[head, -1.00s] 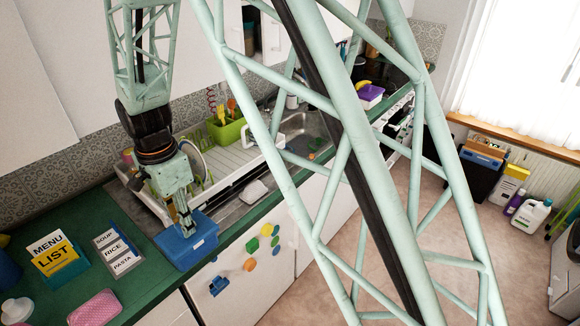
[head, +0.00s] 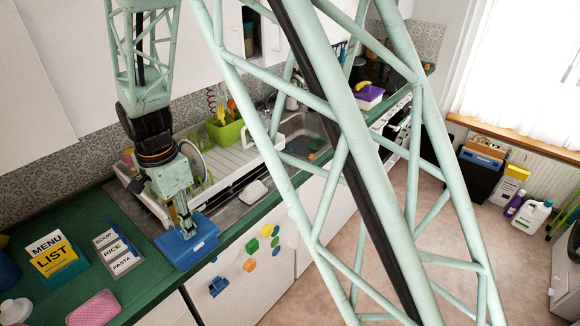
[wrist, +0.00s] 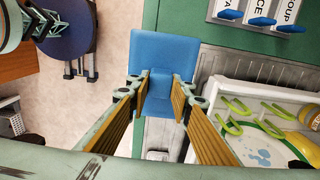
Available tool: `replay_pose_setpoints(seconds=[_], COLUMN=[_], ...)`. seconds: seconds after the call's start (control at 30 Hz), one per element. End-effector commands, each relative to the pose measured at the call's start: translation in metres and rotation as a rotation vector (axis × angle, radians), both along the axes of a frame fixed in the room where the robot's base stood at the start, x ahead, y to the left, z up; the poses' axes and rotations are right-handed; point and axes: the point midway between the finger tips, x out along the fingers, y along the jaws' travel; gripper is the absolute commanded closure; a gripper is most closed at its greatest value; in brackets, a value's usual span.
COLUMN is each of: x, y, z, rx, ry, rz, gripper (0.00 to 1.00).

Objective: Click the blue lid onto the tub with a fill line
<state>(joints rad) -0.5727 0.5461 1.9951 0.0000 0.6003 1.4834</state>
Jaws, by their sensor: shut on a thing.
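The fingers hide part of the lid. I cannot make out a fill line, or whether the lid is fully seated on a tub.
The dish rack (head: 225,170) and sink (head: 303,130) are behind and right. A purple-rimmed container (head: 369,96) stands farther along.

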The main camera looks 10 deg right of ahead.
Motion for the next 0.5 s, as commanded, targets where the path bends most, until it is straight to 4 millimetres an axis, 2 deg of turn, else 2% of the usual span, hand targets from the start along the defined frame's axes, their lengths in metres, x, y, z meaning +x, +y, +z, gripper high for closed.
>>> replay_pose_setpoints(seconds=[0.27, 0.3, 0.47, 0.5], x=[0.0000, 0.0000, 0.0000, 0.0000], y=[0.0000, 0.0000, 0.0000, 0.0000], z=[-0.0039, -0.0038, -0.0035, -0.0034], rx=[0.000, 0.000, 0.000, 0.000], ry=[0.000, 0.000, 0.000, 0.000], rz=[0.000, 0.000, 0.000, 0.000], gripper=[0.94, 0.79, 0.64, 0.64])
